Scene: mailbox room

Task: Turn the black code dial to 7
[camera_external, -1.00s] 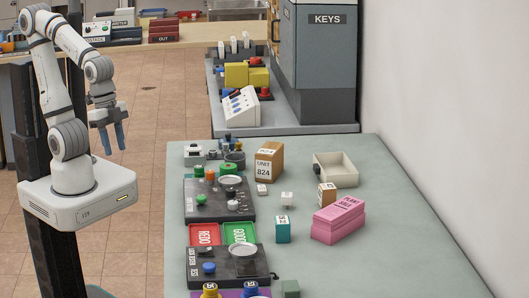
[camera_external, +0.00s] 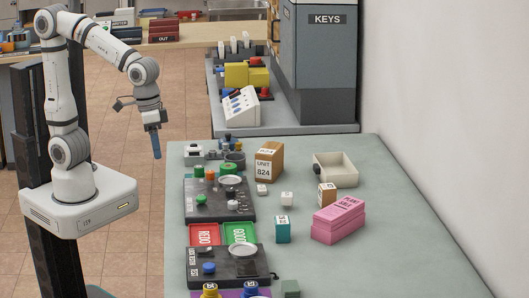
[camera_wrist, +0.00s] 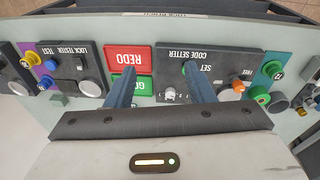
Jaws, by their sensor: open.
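The dark code setter panel (camera_external: 215,210) lies flat on the bench at left, and shows upside down in the wrist view (camera_wrist: 220,72). A small dial with grey-white and dark parts (camera_wrist: 168,93) sits on it, seen between my fingers; it also shows in the external view (camera_external: 232,205). Its reading is too small to tell. A green knob (camera_external: 201,199) sits beside it. My gripper (camera_external: 156,155) points down, clear of the panel, above and left of the bench edge. Its blue fingers are spread and empty in the wrist view (camera_wrist: 162,98).
Red REDO (camera_external: 204,235) and green (camera_external: 240,234) plates lie beside the panel, then the lock tester panel (camera_external: 215,270). Orange (camera_external: 210,174) and green (camera_external: 228,168) buttons stand behind. Boxes, a white tray (camera_external: 335,170) and pink stack (camera_external: 338,222) stand right.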

